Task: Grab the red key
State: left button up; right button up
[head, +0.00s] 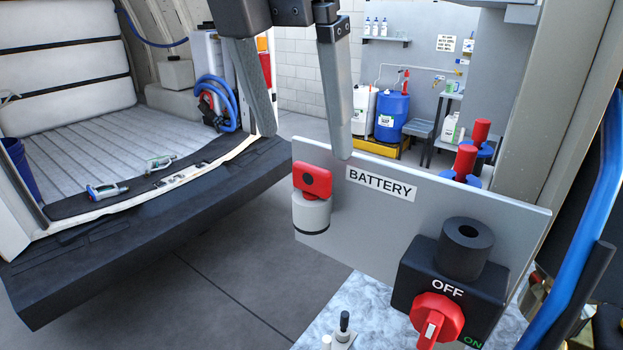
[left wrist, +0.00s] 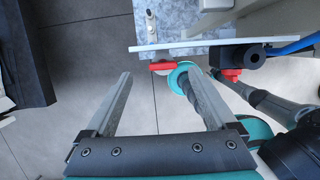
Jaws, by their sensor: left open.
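The red key (head: 312,180) sits on a pale cylinder with a dark base ring (head: 311,212), at the left end of the grey BATTERY panel (head: 440,213). My left gripper (head: 303,143) comes down from the top of the head view. It is open and empty, with its two fingers wide apart just above the key and its tips to either side of it in the picture. In the left wrist view the key (left wrist: 162,66) shows small and red, just beyond the gap between the open fingers (left wrist: 158,76). My right gripper does not show.
A black switch box (head: 447,275) with a red knob (head: 436,318) stands to the right on the panel. Red and blue posts (head: 466,162) stand behind the panel. A dark van sill (head: 120,235) lies to the left, with open floor between.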

aim_at(310, 167)
pick_arm(q)
jog(key=shift+p+x, duration=0.65)
jog(key=shift+x, duration=2.45)
jog(key=shift+s, duration=0.25)
jog(key=c, duration=1.4)
jog(key=shift+r, duration=0.1)
